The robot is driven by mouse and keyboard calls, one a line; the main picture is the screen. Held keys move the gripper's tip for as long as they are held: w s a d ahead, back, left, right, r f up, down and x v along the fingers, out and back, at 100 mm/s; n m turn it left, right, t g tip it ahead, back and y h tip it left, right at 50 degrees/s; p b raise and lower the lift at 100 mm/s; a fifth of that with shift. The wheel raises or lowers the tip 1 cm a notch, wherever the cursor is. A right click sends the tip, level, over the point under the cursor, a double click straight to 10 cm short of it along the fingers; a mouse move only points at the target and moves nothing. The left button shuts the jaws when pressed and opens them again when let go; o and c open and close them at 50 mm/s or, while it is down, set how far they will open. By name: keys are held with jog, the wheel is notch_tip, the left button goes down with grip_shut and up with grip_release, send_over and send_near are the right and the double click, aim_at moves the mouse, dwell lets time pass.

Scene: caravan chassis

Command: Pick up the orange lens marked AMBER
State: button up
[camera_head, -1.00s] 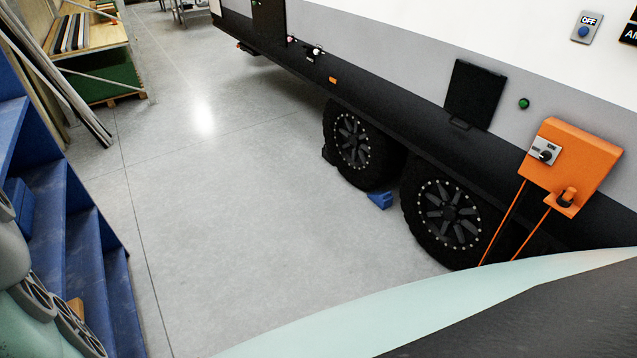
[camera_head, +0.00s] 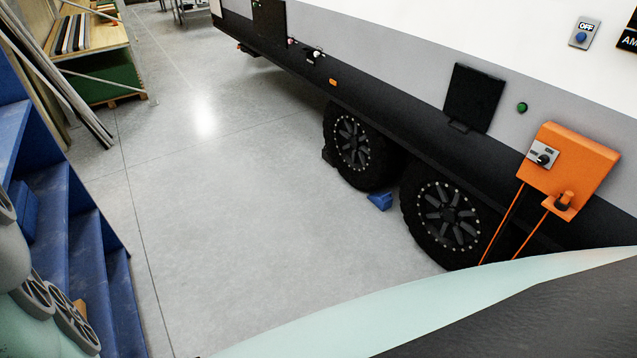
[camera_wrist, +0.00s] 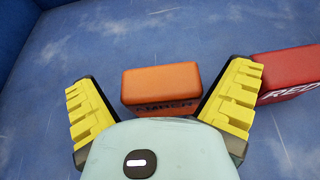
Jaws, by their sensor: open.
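The orange lens (camera_wrist: 160,83) is a small block with dark lettering, AMBER, on its near side. It lies on a blue surface in the wrist view, and my wrist housing partly hides its lower edge. My gripper (camera_wrist: 162,80) is open, with one yellow ribbed finger on each side of the lens. The right finger is very close to the lens's right end; I cannot tell whether they touch. There is a wider gap on the left. A small orange patch on the blue shelf unit (camera_head: 62,215) shows beside my arm in the head view.
A red block lettered RED (camera_wrist: 292,74) lies just right of the right finger. A blue wall (camera_wrist: 20,35) rises at the upper left of the wrist view. In the head view the caravan (camera_head: 400,130) stands to the right, with open floor (camera_head: 240,210) between.

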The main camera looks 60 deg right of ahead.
jog(key=c, duration=1.1)
jog(key=shift+r, duration=0.15)
